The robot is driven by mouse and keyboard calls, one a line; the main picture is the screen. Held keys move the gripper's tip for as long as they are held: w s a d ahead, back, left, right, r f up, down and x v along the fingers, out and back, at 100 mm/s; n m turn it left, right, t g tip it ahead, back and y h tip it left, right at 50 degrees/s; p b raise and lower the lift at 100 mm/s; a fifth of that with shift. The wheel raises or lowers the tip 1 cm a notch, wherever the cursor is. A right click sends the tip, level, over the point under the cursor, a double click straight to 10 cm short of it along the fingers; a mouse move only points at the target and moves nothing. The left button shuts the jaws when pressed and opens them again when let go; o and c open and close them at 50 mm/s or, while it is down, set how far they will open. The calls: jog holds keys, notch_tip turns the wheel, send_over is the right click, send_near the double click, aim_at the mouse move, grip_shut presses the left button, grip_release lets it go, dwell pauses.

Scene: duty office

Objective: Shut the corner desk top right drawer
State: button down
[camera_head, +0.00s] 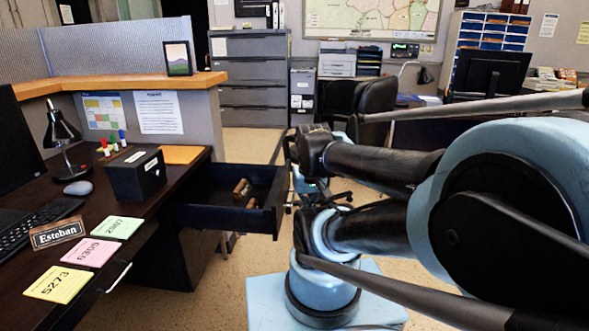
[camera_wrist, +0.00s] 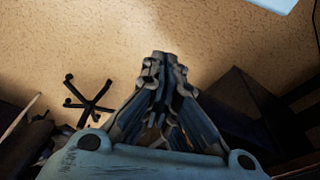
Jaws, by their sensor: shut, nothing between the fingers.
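The dark corner desk (camera_head: 175,200) stands at the left. Its top right drawer (camera_head: 222,219) is pulled well out, with its front toward my arm. A small brown wooden object (camera_head: 242,188) lies inside it. In the wrist view my gripper (camera_wrist: 165,62) is shut and empty, pointing down over the floor. A dark boxy edge (camera_wrist: 240,85), which looks like the drawer, lies to the right of the fingers. I see no contact between them. In the head view my arm reaches in from the right to beside the drawer front, and the fingers cannot be made out.
The desk top holds a black box (camera_head: 136,175), a lamp (camera_head: 63,135), a nameplate (camera_head: 57,233) and coloured number cards (camera_head: 90,253). An office chair's base (camera_wrist: 88,100) stands on the floor beyond my gripper. A grey filing cabinet (camera_head: 250,80) stands behind. Floor is open between.

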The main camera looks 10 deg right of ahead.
jog(key=w+d+r+m+g+y, duration=0.1)
jog(key=w+d+r+m+y, duration=0.2)
jog(key=w+m, duration=0.75)
jog(key=w+d+r+m, duration=0.3)
jog(key=w+r+m, duration=0.3)
jog(key=w, duration=1)
jog(key=w+d+f+m+y, duration=0.1)
jog(key=w+d+f+m, duration=0.4)
jog(key=w, duration=0.4)
jog(key=w+a+f, duration=0.2)
jog(key=a+f, duration=0.4)
jog(key=f, duration=0.2)
jog(key=shift+a+f, duration=0.15)
jog(key=shift+a, duration=0.1)
